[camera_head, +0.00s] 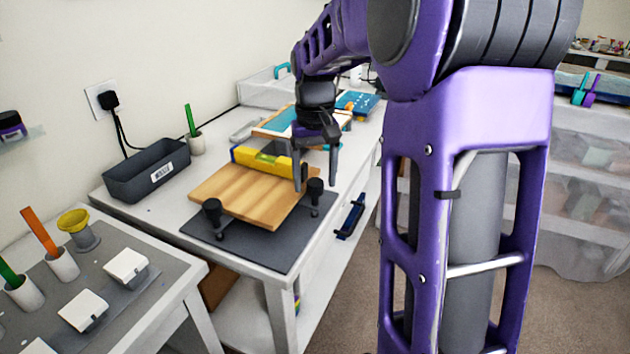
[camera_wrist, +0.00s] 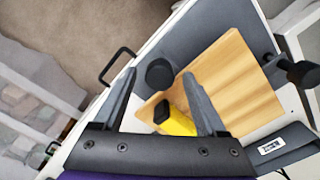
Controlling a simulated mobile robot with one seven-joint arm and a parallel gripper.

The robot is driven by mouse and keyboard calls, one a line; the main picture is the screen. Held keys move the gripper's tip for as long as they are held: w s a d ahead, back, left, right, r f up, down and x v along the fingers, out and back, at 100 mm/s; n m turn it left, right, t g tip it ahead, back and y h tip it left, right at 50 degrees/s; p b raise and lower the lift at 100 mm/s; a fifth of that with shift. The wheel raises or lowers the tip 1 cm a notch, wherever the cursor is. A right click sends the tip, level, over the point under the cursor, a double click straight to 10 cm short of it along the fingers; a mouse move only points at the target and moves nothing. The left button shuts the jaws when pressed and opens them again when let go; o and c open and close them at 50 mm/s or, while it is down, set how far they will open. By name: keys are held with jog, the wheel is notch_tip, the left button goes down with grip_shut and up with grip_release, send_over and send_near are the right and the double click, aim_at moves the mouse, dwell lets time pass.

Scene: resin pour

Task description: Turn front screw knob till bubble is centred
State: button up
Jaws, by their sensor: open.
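A yellow spirit level (camera_head: 262,161) with a greenish vial lies across the wooden board (camera_head: 240,192); its end also shows in the wrist view (camera_wrist: 175,121). The bubble is too small to make out. Two black screw knobs stand along the board's near side: one on the right (camera_head: 315,188), one on the left (camera_head: 212,208). My gripper (camera_head: 315,177) is open and points down over the right knob. In the wrist view that knob (camera_wrist: 160,74) shows between the fingertips, with a gap on each side. The left knob (camera_wrist: 298,72) is well clear of the fingers.
The board sits on a dark mat (camera_head: 235,246) at the near end of the white table. A grey bin (camera_head: 148,172) and a cup with a green stick (camera_head: 195,143) stand behind left. A side table (camera_head: 165,268) with cups and white blocks is at lower left.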

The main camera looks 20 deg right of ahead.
jog(key=shift+f, duration=0.2)
grip_shut()
dwell(0.3)
